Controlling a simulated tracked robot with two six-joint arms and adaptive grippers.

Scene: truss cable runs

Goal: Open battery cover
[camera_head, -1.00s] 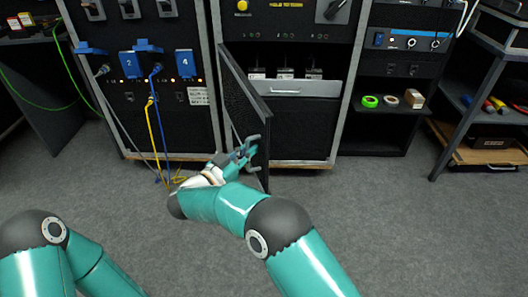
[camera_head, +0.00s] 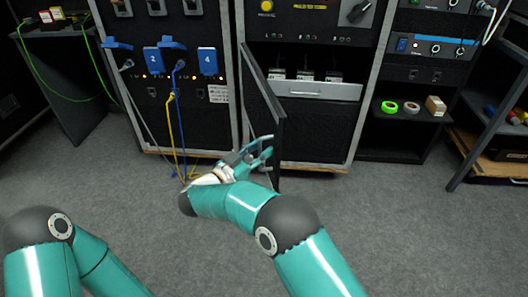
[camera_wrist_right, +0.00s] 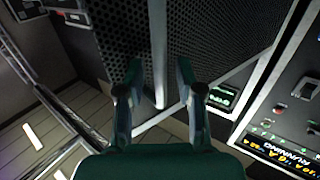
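The battery cover is a dark perforated door panel (camera_head: 262,108) on the middle cabinet. It stands swung out from the cabinet, hinged on its left side. Behind it, several battery units (camera_head: 305,76) show above a light drawer front (camera_head: 318,90). My right gripper (camera_head: 262,150) is at the lower free edge of the door. In the right wrist view its two fingers (camera_wrist_right: 160,78) are apart, with the door's edge (camera_wrist_right: 158,45) showing between them; I cannot tell whether they touch it. My left arm shows at the lower left, but its gripper is out of view.
The left cabinet (camera_head: 222,130) has blue plugs and hanging yellow and blue cables (camera_head: 172,125). A shelf at the right holds a green tape roll (camera_head: 389,107) and a small box (camera_head: 436,106). A cart (camera_head: 490,135) stands far right. Grey floor (camera_head: 400,220) is open in front.

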